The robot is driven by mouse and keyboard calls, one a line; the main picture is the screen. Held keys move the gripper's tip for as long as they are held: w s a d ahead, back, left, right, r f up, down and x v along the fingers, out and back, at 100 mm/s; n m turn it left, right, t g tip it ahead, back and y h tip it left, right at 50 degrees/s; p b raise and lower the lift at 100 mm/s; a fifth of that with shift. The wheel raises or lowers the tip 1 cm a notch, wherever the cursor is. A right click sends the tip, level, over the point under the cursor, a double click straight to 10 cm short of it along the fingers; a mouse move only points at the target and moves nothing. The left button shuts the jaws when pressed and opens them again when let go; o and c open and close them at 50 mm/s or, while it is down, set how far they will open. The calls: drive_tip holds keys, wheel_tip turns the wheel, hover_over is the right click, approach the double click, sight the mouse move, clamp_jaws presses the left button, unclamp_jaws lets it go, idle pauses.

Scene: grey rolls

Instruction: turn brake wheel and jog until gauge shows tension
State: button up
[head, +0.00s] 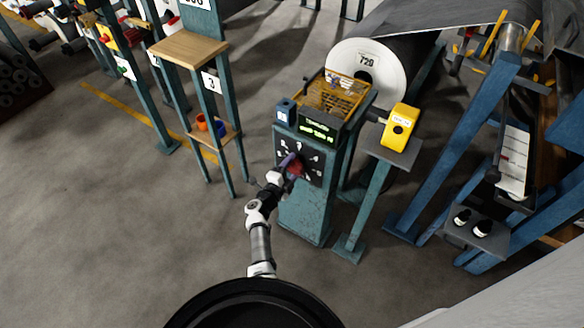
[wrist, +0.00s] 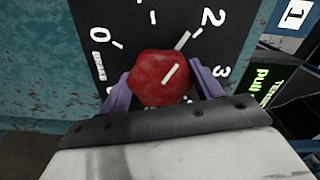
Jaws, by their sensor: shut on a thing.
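The red brake wheel (wrist: 160,77) sits on a black dial plate (wrist: 105,18) with white numbers. My gripper (wrist: 163,88) is shut on the wheel, one purple finger on each side of it. The white mark on the wheel points up and right, toward the tick near the 2. In the head view the wheel (head: 296,168) is partly hidden by my gripper (head: 286,165). The tension gauge (head: 318,129) is a green-lit display above the dial on the teal post; its text is too small to read surely. It shows cut off at the right of the wrist view (wrist: 262,86).
A yellow box (head: 401,128) stands on a small stand right of the post. A wooden-topped stand (head: 190,49) is at left. The floor at lower left is clear.

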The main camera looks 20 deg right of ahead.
drive_tip(key=o, duration=1)
drive_tip(key=shift+s+a, duration=0.1)
drive_tip(key=v, duration=1.3)
drive_tip(key=shift+s+a, duration=0.15)
drive_tip(key=shift+a, duration=0.1)
